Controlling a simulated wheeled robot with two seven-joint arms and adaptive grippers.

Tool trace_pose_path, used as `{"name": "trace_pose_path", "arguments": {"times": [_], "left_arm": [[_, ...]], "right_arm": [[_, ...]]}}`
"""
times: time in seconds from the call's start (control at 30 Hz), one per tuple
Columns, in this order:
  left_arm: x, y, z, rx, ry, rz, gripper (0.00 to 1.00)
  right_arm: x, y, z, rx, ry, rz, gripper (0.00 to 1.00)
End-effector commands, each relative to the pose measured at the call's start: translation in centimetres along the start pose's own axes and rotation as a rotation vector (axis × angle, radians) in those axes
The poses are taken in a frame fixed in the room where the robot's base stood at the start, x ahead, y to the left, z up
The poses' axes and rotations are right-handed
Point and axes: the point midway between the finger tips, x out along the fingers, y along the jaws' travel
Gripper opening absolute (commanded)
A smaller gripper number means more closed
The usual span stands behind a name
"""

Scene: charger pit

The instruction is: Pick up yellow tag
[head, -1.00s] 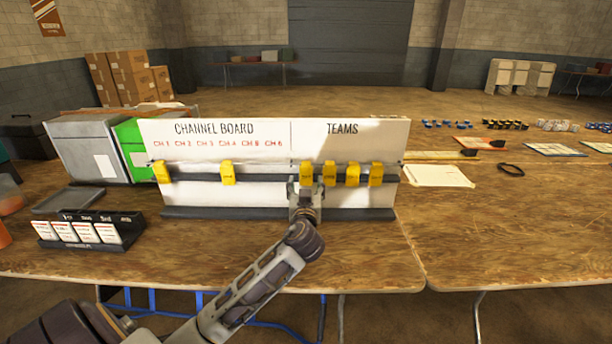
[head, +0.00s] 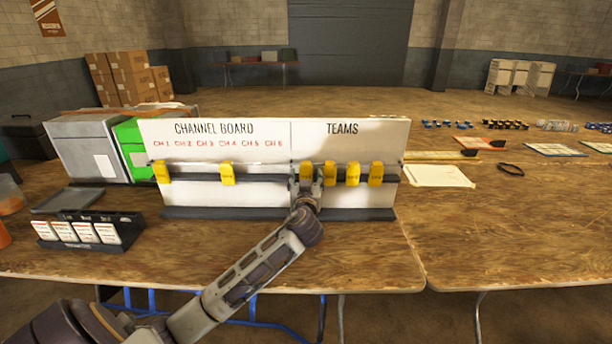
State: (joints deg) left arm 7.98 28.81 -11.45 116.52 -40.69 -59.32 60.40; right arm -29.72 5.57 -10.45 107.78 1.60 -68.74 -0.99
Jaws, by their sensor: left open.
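Several yellow tags hang on the dark rail of the white channel board (head: 260,187). One yellow tag (head: 161,171) is at the far left and another yellow tag (head: 227,172) is under the CH 4 label. Under the TEAMS side are a yellow tag (head: 306,171), a yellow tag (head: 330,172), a yellow tag (head: 352,173) and a yellow tag (head: 376,174). My left gripper (head: 306,183) is open at the leftmost TEAMS tag, its fingers close around or beside it. Whether they touch it cannot be told. My right gripper is not in view.
A black card stand (head: 90,231) with white cards is at the left front of the table. A grey case (head: 85,150) and a green case (head: 133,143) stand behind it. A white sheet (head: 438,175) lies right of the board. The table front is clear.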

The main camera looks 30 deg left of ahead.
Motion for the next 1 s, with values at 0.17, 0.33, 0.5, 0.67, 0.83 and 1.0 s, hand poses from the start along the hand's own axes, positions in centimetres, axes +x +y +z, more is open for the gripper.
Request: {"name": "trace_pose_path", "arguments": {"times": [0.17, 0.33, 0.5, 0.67, 0.83, 1.0], "left_arm": [[0.0, 0.0, 0.0, 0.0, 0.0, 0.0, 0.49], [0.0, 0.0, 0.0, 0.0, 0.0, 0.0, 0.27], [0.0, 0.0, 0.0, 0.0, 0.0, 0.0, 0.19], [0.0, 0.0, 0.0, 0.0, 0.0, 0.0, 0.19], [-0.2, -0.2, -0.3, -0.001, 0.0, 0.0, 0.19], [-0.6, -0.9, -1.1, -0.001, 0.0, 0.0, 0.19]], "right_arm": [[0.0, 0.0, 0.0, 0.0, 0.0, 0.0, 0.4], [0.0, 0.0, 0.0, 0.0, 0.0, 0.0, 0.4], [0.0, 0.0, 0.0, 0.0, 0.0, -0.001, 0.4], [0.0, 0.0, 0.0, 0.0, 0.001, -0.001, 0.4], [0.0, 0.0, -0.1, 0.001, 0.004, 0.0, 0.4], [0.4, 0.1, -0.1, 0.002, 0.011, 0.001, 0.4]]}}
